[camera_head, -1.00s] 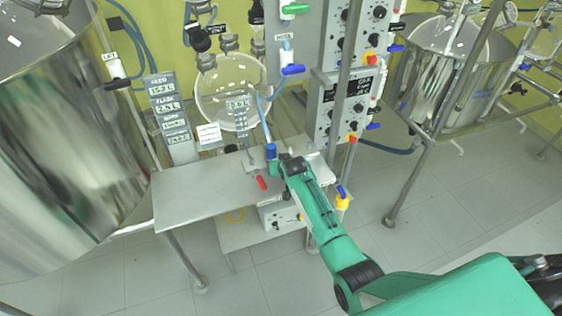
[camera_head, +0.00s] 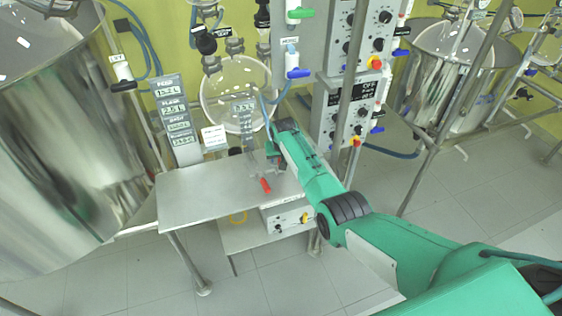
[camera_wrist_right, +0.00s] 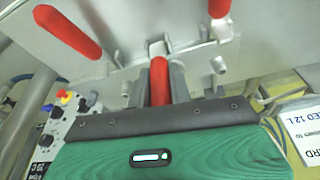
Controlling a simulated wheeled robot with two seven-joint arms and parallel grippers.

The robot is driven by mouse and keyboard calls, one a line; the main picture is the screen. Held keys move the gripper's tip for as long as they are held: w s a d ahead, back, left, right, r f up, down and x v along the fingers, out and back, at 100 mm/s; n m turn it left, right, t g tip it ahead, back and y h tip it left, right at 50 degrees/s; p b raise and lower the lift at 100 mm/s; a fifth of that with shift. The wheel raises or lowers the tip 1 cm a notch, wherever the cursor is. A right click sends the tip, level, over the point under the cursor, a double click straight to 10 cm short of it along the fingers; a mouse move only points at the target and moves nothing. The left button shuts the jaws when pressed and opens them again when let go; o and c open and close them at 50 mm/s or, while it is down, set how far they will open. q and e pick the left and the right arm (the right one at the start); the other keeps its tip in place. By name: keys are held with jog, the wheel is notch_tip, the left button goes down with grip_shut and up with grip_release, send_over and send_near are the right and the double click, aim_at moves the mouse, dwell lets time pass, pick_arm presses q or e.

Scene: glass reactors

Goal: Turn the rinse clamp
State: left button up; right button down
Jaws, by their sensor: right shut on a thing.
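My right gripper (camera_wrist_right: 158,82) is shut on a red handle (camera_wrist_right: 159,78) in the right wrist view, with one grey finger on each side of it. The handle sits against a grey metal plate or bracket. No readable label shows which clamp it belongs to. In the head view my right arm reaches in from the lower right, its forward end (camera_head: 274,150) near the table's back edge. The gripped handle is hidden there behind the arm. My left gripper is not in view.
Two other red handles (camera_wrist_right: 68,32) (camera_wrist_right: 218,8) flank the gripped one. In the head view a red handle (camera_head: 265,185) shows on the steel table (camera_head: 205,195). A round glass vessel (camera_head: 222,85) stands behind it. A large steel tank (camera_head: 60,130) fills the left.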

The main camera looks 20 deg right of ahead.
dwell(0.4)
jog(key=c, duration=1.3)
grip_release()
jog(key=shift+f, duration=0.1)
jog(key=shift+s+r, duration=0.1)
jog(key=shift+r, duration=0.45)
jog(key=b+v, duration=0.1)
jog(key=v, duration=1.1)
jog(key=shift+r, duration=0.35)
